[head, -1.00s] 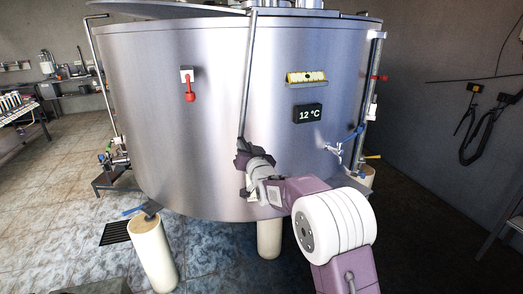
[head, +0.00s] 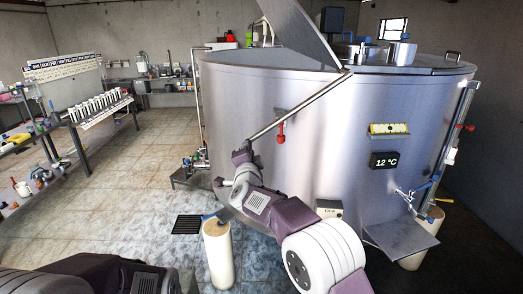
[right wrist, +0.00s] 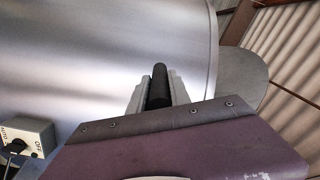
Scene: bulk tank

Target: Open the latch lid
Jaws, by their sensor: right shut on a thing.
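The steel bulk tank (head: 325,135) fills the middle of the head view. Its latch lid (head: 302,32) stands tilted up above the tank's top, left of the fixed top cover. A long metal bar (head: 300,107) runs from the lid's lower edge down to the left, out past the tank's front wall. My right gripper (head: 241,156) is at the bar's lower end. In the right wrist view its fingers are shut on the black handle (right wrist: 159,86) of the bar. My left arm shows at the lower left, but its gripper is out of view.
A red-handled fitting (head: 281,131), a yellow panel (head: 388,128) and a 12 °C display (head: 384,160) sit on the tank front. A steel shelf (head: 402,238) juts out at lower right. Open tiled floor lies left.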

